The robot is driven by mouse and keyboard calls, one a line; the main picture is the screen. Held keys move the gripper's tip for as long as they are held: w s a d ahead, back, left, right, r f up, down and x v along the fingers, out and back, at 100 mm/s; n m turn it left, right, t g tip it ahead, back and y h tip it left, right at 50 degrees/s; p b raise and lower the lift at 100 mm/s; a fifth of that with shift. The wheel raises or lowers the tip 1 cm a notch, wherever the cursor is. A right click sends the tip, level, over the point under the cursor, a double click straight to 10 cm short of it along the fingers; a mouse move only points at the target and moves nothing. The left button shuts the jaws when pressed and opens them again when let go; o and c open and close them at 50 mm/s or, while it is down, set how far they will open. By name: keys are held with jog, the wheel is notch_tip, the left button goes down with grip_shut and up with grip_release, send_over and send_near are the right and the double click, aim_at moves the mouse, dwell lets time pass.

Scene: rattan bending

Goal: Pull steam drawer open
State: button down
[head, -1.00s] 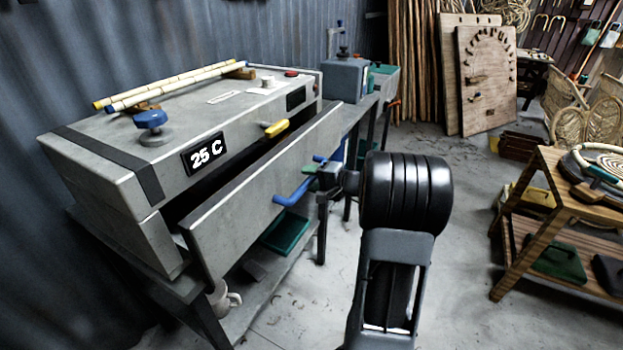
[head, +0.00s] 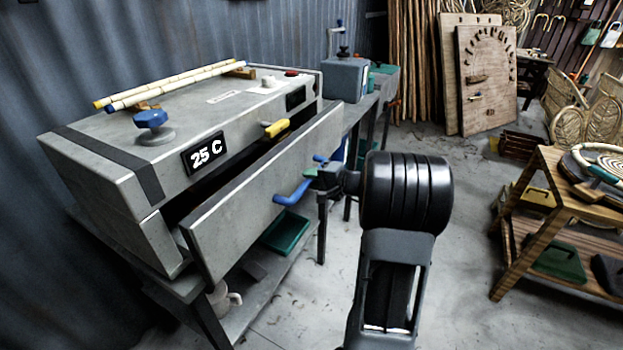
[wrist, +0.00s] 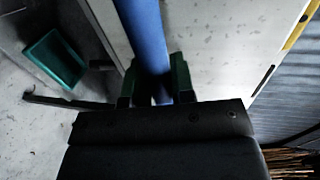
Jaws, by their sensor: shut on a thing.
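The grey steam box (head: 110,160) stands on a bench, with a display reading 25 C (head: 205,153). Its steam drawer (head: 250,190) is partly open; its front stands out from the box and a dark gap shows behind it. A blue bar handle (head: 290,196) is on the drawer front. My gripper (head: 318,178) is at the handle, shut on it. In the wrist view the blue handle (wrist: 144,40) runs between the two green-tipped fingers of my gripper (wrist: 156,88). The drawer's inside is hidden.
Two rattan poles (head: 180,84) lie on top of the box, near a blue knob (head: 150,119). A green tray (head: 287,232) sits on the shelf below. A wooden rack (head: 535,225) stands at the right. Floor between is mostly clear.

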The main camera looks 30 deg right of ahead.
jog(key=f+b+v, duration=0.1)
jog(key=b+v, duration=0.1)
jog(key=v, duration=0.6)
jog(key=f+b+v, duration=0.2)
jog(key=v, duration=0.7)
jog(key=shift+s+d+f+b, duration=0.2)
jog(key=shift+s+f+b, duration=0.1)
jog(key=shift+b, duration=0.05)
jog(key=c, duration=1)
grip_release()
jog(key=v, duration=1.3)
jog(key=shift+s+d, duration=0.25)
jog(key=shift+s, duration=0.05)
